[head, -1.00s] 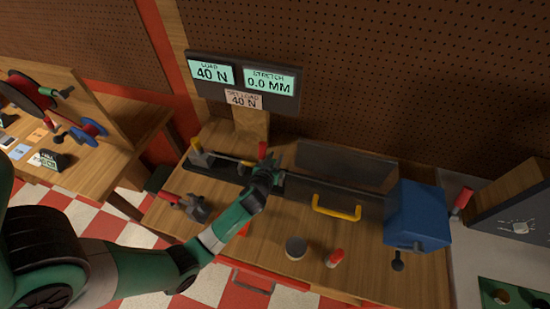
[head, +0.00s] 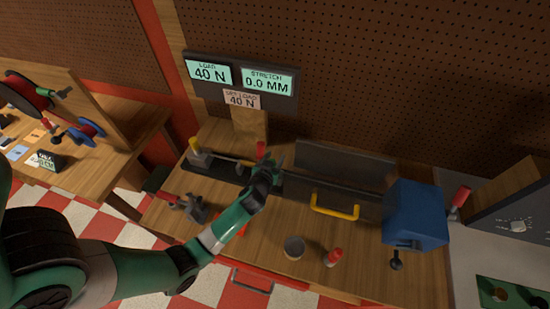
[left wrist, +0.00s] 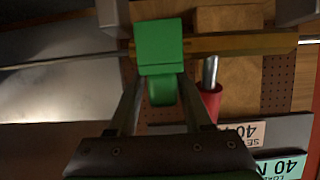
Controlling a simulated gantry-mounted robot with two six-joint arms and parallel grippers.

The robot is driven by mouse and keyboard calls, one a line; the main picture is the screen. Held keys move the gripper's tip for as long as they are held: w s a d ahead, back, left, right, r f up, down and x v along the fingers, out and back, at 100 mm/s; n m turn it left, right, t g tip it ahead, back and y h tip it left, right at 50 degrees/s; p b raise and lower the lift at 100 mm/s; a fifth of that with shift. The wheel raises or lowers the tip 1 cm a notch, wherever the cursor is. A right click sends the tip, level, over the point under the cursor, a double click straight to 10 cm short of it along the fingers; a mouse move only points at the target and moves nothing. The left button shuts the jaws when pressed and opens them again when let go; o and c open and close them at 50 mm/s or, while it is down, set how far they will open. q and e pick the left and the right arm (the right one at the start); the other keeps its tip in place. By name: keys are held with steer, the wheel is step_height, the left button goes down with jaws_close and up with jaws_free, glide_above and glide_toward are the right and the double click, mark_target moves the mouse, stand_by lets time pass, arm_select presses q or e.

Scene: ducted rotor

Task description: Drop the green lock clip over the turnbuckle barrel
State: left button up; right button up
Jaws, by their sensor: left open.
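The green lock clip (left wrist: 160,48) shows in the left wrist view as a block with a narrower tab below it. It lies across the left part of the brass-coloured turnbuckle barrel (left wrist: 235,44); I cannot tell whether it is fully seated. My left gripper (left wrist: 160,90) is open, with its two fingers on either side of the clip's tab. In the head view my left gripper (head: 268,168) is over the black test rig (head: 224,171), and the clip cannot be made out. My right gripper is not in view.
A red-handled pin (left wrist: 211,98) stands close to the barrel. A display (head: 240,80) reads 40 N and 0.0 mm.

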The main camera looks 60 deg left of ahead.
arm_select(q)
steer(key=shift+s+a, duration=0.1)
steer(key=shift+s, duration=0.05)
steer(key=p+v, duration=0.1)
steer(key=v, duration=1)
steer(key=shift+d+r, duration=0.2)
steer(key=shift+d, duration=0.1)
